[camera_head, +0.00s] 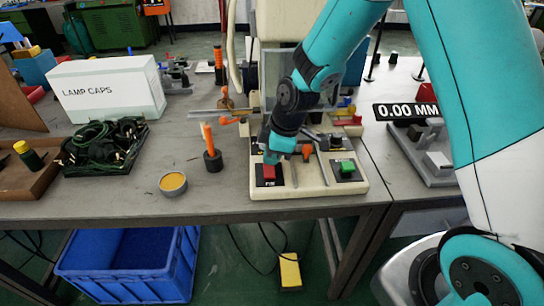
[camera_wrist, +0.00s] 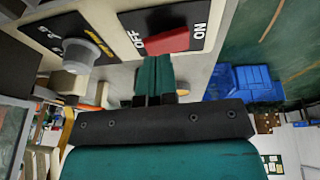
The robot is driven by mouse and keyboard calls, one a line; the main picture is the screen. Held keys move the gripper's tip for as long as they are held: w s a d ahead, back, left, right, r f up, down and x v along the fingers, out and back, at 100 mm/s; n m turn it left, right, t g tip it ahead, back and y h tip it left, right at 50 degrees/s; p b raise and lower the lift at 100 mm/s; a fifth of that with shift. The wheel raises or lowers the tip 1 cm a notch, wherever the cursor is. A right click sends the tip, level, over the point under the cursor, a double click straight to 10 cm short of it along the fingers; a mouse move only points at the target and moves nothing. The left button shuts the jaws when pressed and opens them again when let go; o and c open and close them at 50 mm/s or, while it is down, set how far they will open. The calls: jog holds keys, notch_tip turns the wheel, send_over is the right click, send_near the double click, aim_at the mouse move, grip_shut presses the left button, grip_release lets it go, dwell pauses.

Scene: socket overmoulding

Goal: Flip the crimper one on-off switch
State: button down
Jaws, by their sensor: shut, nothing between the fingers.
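The crimper (camera_head: 315,185) is a cream machine standing at the front edge of the grey bench. Its red on-off switch (camera_head: 269,171) sits on a black plate at the front left of its base. In the wrist view the red rocker (camera_wrist: 167,42) lies between the words OFF and ON. My gripper (camera_head: 271,158) is shut and empty, with its teal fingertips (camera_wrist: 153,62) right at the switch, over its OFF side. I cannot tell whether they touch it. The fingers hide part of the plate's lower edge.
A green switch (camera_head: 347,168) sits at the base's front right. A grey knob (camera_wrist: 82,52) is beside the on-off plate. A dark holder with an orange-handled tool (camera_head: 212,160), a round tin (camera_head: 173,184) and a lamp caps box (camera_head: 107,88) stand to the left.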

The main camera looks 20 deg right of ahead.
jog(key=shift+f, duration=0.35)
jog(key=shift+w, duration=0.1)
jog(key=shift+w+d+f+g+y+p, duration=0.15)
jog(key=shift+w+f+g+y+p, duration=0.15)
jog(key=shift+g+p, duration=0.4)
jog(key=shift+w+f+g+p, duration=0.15)
jog(key=shift+g+p, duration=0.65)
jog(key=shift+f+y, duration=0.15)
jog(key=shift+y, duration=0.15)
jog(key=shift+w+d+f+m+g, duration=0.1)
jog(key=shift+d+f+m+g, duration=0.1)
jog(key=shift+m+g, duration=0.1)
jog(key=shift+a, duration=0.1)
